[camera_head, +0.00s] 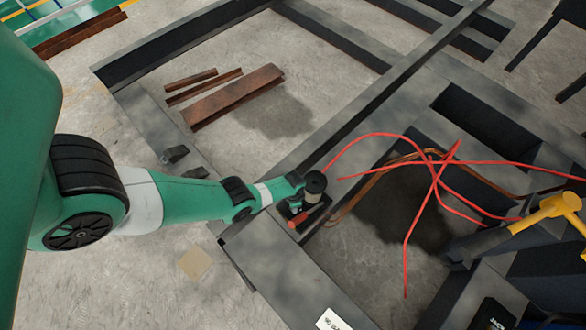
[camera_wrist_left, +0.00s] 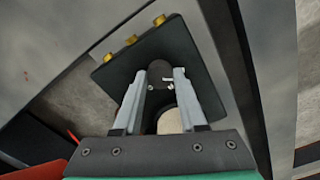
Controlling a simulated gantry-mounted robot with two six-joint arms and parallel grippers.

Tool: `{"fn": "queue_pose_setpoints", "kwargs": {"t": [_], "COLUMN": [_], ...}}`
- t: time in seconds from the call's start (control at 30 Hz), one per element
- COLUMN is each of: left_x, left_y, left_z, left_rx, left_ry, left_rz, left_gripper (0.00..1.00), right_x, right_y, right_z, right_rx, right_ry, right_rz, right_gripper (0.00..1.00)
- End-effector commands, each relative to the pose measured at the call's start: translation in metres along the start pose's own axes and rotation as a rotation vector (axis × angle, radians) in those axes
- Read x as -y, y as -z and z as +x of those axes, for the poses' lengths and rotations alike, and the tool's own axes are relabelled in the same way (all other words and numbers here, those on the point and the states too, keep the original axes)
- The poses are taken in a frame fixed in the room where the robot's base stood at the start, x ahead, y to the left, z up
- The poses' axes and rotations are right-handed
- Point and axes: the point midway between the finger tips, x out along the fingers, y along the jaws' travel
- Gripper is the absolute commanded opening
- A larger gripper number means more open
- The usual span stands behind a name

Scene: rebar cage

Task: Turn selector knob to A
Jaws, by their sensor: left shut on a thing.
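The selector knob (camera_wrist_left: 159,72) is a dark round piece on a dark square plate (camera_wrist_left: 118,72) with brass-coloured fittings along one edge. In the left wrist view my left gripper (camera_wrist_left: 165,78) has its two grey fingers on either side of the knob, shut on it. A small white mark shows on the knob near the right fingertip. A pale round shape lies between the fingers, below the knob. In the head view my left gripper (camera_head: 298,208) is down at the frame beam, and its own wrist hides the knob. Any A lettering cannot be read. My right gripper is not in view.
Dark steel beams (camera_head: 290,270) form a frame around the plate. Red cables (camera_head: 437,180) loop to the right. A yellow tool (camera_head: 545,212) lies at the far right. Rusty steel pieces (camera_head: 235,95) lie on the concrete floor behind.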

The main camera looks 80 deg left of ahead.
Motion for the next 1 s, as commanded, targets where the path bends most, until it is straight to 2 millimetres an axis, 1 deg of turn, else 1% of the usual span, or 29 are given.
{"fn": "queue_pose_setpoints", "kwargs": {"t": [0.3, 0.73, 0.77, 0.8, 0.9, 1.0], "left_x": [-0.0001, -0.0001, -0.0001, -0.0001, 0.0, 0.0], "left_y": [-0.0004, -0.0005, -0.0005, -0.0005, -0.0004, -0.0003], "left_z": [0.0006, 0.0007, 0.0007, 0.0007, 0.0005, 0.0004], "left_rx": [0.0, 0.0, 0.0, 0.0, 0.0, 0.0], "left_ry": [0.0, 0.0, 0.0, 0.0, 0.0, 0.0], "left_rz": [-0.085, -0.092, -0.092, -0.092, -0.092, -0.092], "left_gripper": [0.0, 0.0, 0.46, 0.53, 0.71, 0.71], "right_x": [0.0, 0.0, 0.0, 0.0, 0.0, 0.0], "right_y": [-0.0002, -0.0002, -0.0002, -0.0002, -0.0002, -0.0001], "right_z": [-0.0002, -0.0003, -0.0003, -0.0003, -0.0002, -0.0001], "right_rx": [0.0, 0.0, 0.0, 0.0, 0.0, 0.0], "right_ry": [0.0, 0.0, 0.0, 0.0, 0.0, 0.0], "right_rz": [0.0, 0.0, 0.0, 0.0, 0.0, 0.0], "right_gripper": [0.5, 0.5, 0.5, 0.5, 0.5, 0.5]}}
